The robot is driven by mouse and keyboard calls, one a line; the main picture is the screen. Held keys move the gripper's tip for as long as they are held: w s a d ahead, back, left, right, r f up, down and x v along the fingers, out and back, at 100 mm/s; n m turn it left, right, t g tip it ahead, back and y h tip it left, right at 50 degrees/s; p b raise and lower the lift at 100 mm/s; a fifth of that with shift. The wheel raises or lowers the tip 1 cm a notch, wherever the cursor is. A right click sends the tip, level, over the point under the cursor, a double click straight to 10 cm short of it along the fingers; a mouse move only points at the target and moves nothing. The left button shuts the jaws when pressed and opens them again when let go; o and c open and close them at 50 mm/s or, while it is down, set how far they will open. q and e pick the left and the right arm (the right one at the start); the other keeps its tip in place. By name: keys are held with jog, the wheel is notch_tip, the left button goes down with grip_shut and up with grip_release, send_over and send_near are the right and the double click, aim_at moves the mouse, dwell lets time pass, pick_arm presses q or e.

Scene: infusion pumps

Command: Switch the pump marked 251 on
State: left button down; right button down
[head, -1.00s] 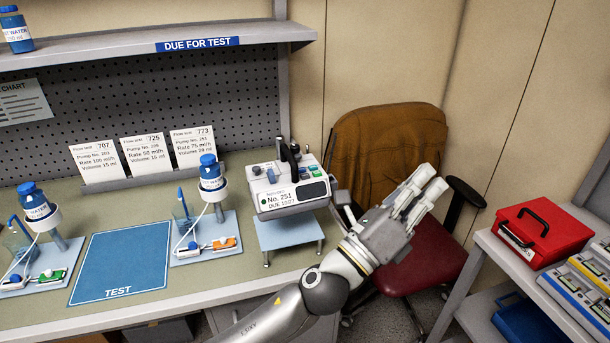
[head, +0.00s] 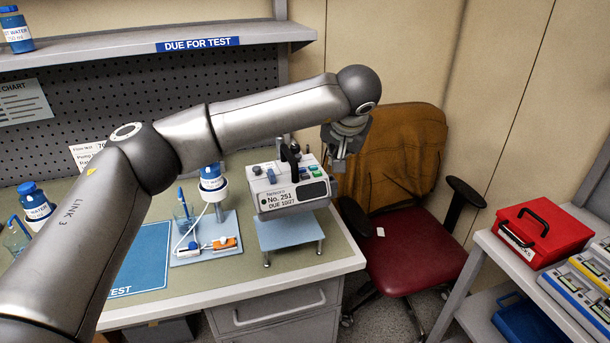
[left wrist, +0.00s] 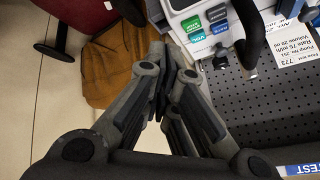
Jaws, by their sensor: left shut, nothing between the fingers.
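The pump marked No. 251 (head: 285,196) is a white box with a black carrying handle, facing front on a small light-blue stand (head: 290,232) at the bench's right end. Its top carries small blue, green and grey buttons, seen closer in the left wrist view (left wrist: 201,23). I cannot tell whether its display is lit. My left gripper (head: 341,163) is shut and empty, pointing down just beyond the pump's right end. In the left wrist view its fingers (left wrist: 163,62) are together, just left of the pump's edge. My right gripper is out of view.
A brown and red chair (head: 415,240) stands right of the bench. A red case (head: 545,232) and other devices sit on the right-hand shelf. A test rig with a water bottle (head: 212,185) stands left of the pump, beside the blue TEST mat (head: 140,255).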

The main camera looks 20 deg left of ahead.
pick_arm(q)
jog(key=a+r+y, duration=0.3)
jog(key=a+r, duration=0.3)
jog(key=a, duration=0.1)
jog(key=shift+w, duration=0.35)
jog(key=shift+a+f, duration=0.1)
jog(key=b, duration=0.7)
send_over(309, 174)
notch_tip(309, 174, down, 7)
jog(key=shift+r, duration=0.15)
jog(key=shift+f, duration=0.85)
jog(key=shift+f, duration=0.2)
